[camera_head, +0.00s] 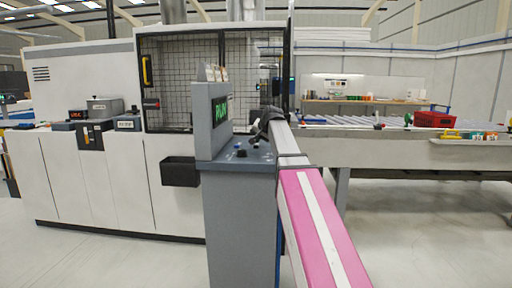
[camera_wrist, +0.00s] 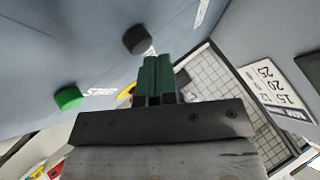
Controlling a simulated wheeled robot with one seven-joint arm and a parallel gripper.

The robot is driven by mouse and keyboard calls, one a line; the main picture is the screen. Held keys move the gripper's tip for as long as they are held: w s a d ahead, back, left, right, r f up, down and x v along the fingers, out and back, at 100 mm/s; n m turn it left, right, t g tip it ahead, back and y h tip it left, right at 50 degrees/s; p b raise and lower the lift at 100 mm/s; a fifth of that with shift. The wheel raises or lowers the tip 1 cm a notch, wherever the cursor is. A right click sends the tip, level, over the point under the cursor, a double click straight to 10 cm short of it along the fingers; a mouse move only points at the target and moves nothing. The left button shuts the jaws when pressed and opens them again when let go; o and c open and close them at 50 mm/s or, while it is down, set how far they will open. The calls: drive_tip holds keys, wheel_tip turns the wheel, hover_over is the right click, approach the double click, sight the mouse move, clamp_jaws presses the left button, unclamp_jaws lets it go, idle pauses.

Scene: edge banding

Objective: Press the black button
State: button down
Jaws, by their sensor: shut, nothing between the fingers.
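The black button (camera_wrist: 136,39) is a round dark knob on the grey-blue panel in the wrist view. My gripper (camera_wrist: 157,65) is shut and empty, its dark green fingers together. The fingertips appear just below and right of the black button in that view; whether they touch it I cannot tell. A green button (camera_wrist: 68,97) sits farther left on the same panel. In the head view my gripper (camera_head: 264,126) is over the sloped top of the grey console (camera_head: 240,225), which carries small knobs.
A yellow part (camera_wrist: 127,90) shows partly behind my fingers in the wrist view. An upright screen (camera_head: 221,110) with green text stands at the console's left. A white machine with a mesh window (camera_head: 180,75) stands behind. A roller table (camera_head: 400,148) with a red crate (camera_head: 434,119) is at right.

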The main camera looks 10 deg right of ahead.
drive_tip(key=shift+f, duration=0.5)
idle(0.7)
drive_tip(key=shift+r, duration=0.9)
drive_tip(key=shift+r, duration=2.5)
